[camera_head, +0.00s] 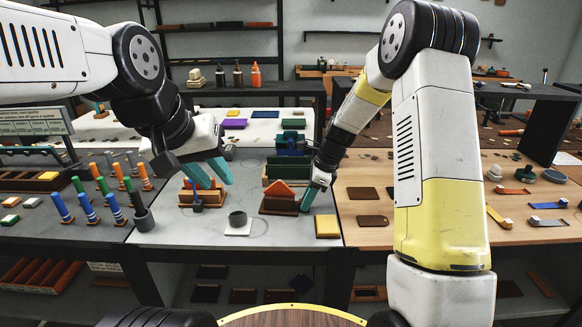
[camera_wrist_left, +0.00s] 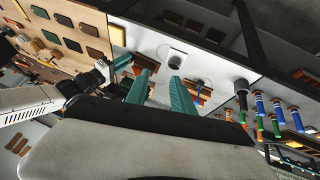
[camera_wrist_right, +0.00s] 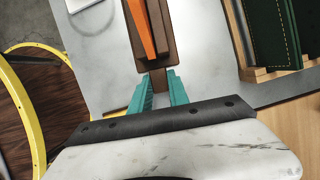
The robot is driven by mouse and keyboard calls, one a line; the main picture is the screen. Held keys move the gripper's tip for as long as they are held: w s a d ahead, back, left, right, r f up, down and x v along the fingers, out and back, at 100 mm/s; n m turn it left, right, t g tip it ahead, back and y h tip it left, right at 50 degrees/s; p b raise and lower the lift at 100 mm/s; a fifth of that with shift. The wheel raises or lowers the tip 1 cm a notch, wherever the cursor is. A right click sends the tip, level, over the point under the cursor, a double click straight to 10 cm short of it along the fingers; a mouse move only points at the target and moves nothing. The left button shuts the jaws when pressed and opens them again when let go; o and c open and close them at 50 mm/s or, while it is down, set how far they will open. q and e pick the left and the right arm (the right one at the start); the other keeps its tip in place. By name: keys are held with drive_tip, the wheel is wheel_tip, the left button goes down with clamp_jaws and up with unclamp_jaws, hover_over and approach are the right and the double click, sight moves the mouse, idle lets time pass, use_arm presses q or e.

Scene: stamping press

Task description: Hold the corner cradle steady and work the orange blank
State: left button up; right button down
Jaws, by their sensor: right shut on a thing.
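The corner cradle (camera_head: 275,207) is a brown block on the grey bench top, with the orange blank (camera_head: 280,189) standing in it. Both also show in the right wrist view, the cradle (camera_wrist_right: 130,48) around the blank (camera_wrist_right: 139,25). My right gripper (camera_wrist_right: 160,80) is shut on a brown tab at the cradle's near end; the head view shows this gripper (camera_head: 311,198) at the cradle's right side. My left gripper (camera_head: 218,184) is open and empty, above and left of the cradle. Its teal fingers (camera_wrist_left: 162,76) are apart in the left wrist view.
A wooden holder (camera_head: 213,193) with a blue-handled tool (camera_head: 195,197) sits below my left gripper. A grey cup (camera_head: 237,219) stands on a white plate in front. A yellow block (camera_head: 327,226) lies at the right, green blocks (camera_head: 288,168) behind. Several upright coloured-handled tools (camera_head: 85,205) stand left.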

drive_tip(key=shift+f, duration=0.1)
use_arm(q)
drive_tip(key=w+d+n+g, duration=0.35)
drive_tip(key=w+n, duration=0.45)
drive_tip(key=w, duration=0.6)
use_arm(e)
drive_tip(key=shift+s, duration=0.1)
use_arm(q)
drive_tip(key=w+d+f+n, duration=0.2)
drive_tip(key=w+f, duration=0.1)
drive_tip(key=w, duration=0.1)
drive_tip(key=w+d+f+n+g+y, duration=0.1)
drive_tip(key=w+d+f+n, duration=0.1)
drive_tip(key=w+f+n, duration=0.1)
drive_tip(key=w+d+f+n+g+y, duration=0.1)
drive_tip(key=w+d+f+n, duration=0.2)
drive_tip(key=w, duration=0.1)
drive_tip(key=shift+w, duration=0.4)
wheel_tip(320, 180, down, 8)
drive_tip(key=shift+a+r, duration=0.1)
drive_tip(key=shift+r, duration=0.15)
use_arm(e)
drive_tip(key=shift+f, duration=0.1)
use_arm(q)
drive_tip(key=shift+f, duration=0.1)
drive_tip(key=shift+c, duration=1.3)
clamp_jaws()
use_arm(e)
drive_tip(key=shift+s, duration=0.1)
